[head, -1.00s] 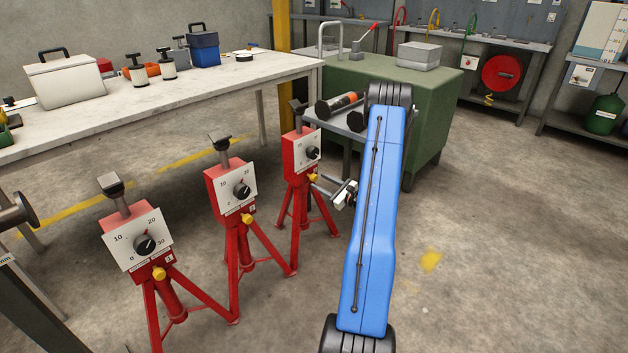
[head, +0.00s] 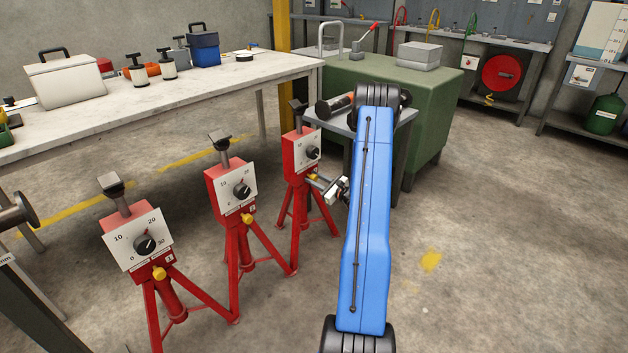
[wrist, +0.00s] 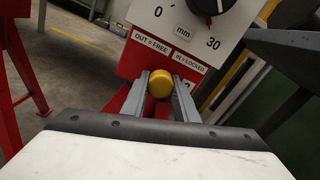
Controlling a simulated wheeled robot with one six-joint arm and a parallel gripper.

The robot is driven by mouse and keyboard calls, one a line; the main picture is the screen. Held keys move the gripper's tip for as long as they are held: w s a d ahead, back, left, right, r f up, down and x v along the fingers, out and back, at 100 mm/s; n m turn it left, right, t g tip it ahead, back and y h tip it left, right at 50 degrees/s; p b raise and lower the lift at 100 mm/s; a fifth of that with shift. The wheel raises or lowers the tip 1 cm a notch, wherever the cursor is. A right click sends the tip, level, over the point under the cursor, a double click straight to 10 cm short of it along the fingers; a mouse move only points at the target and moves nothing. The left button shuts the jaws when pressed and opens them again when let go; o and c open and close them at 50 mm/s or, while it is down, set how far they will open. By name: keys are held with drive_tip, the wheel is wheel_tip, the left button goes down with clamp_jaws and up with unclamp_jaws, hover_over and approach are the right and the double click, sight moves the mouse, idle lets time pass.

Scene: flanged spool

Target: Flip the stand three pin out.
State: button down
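The farthest of the red stands (head: 297,168), third from the front, carries a white dial plate and a yellow pin (head: 311,176) below it; its stand number is not legible. In the wrist view the round yellow pin (wrist: 160,84) sits between the tips of my gripper's two grey fingers (wrist: 161,90), under a label reading OUT = FREE, IN = LOCKED. The fingers flank the pin closely; whether they press on it is unclear. In the head view my gripper (head: 319,183) reaches the pin from the right. How far the pin stands out cannot be told.
Two similar red stands, the middle one (head: 232,190) and the nearest (head: 140,240), stand to the left with splayed legs. A white-topped workbench (head: 180,95) is behind them. A grey side table (head: 398,118) and a green cabinet (head: 435,105) stand behind my arm. Floor at right is clear.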

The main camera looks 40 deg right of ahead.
sight(316, 180)
drive_tip(key=shift+s+d, duration=0.2)
drive_tip(key=shift+s, duration=1.35)
drive_tip(key=shift+s+a, duration=0.1)
drive_tip(key=c, duration=1.4)
unclamp_jaws()
drive_tip(key=shift+s, duration=0.1)
drive_tip(key=s+d, duration=0.1)
drive_tip(key=s, duration=1.6)
drive_tip(key=shift+s+d, duration=0.2)
